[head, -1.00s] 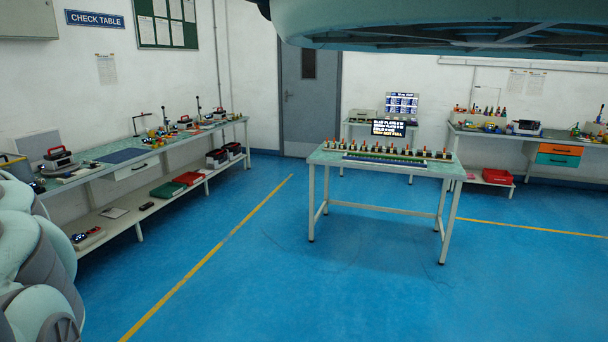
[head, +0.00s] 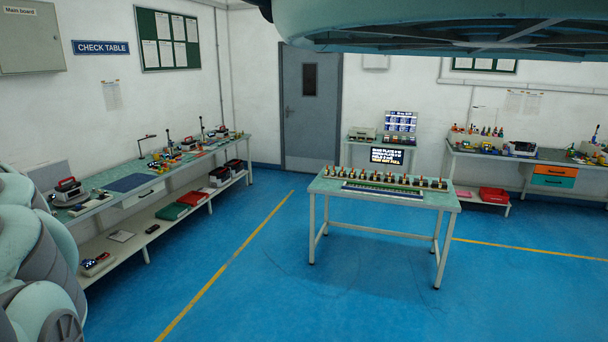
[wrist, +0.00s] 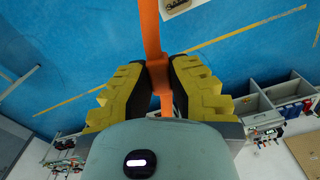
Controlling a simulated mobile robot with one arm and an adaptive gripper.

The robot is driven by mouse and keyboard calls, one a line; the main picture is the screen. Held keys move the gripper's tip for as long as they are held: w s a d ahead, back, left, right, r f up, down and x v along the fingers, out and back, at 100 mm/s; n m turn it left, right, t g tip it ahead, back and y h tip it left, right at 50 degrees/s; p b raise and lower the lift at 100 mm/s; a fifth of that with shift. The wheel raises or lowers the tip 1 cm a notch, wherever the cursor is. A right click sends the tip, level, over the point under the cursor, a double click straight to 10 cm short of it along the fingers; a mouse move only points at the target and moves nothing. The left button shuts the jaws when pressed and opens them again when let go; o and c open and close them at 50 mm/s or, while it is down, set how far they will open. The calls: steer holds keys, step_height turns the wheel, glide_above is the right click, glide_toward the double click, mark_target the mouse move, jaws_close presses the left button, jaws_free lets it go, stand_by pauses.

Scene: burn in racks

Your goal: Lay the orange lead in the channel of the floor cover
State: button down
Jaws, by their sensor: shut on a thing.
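My gripper (wrist: 160,75) is shut on the orange lead (wrist: 150,28) in the wrist view. The lead is a wide orange band that runs from the top edge down between the dark pads of the yellow fingers. A short length shows below the grip, and the rest is hidden by my gripper or out of frame. A pale object (wrist: 178,8) is cut off at the top edge beside the lead; I cannot tell whether it is the floor cover. I cannot make out a channel in either view. My gripper is not in the head view.
The blue floor (head: 330,300) is open around a small work table (head: 330,185) with a row of parts. A long bench (head: 100,205) with a lower shelf lines the left wall. Another bench (head: 490,160) stands at the right. A yellow line (head: 225,265) crosses the floor.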

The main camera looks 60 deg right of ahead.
step_height(320, 180, up, 9)
steer(key=p, duration=0.6)
steer(key=shift+d+f+p, duration=0.1)
steer(key=shift+f+p, duration=0.05)
steer(key=shift+p, duration=0.2)
stand_by(0.3)
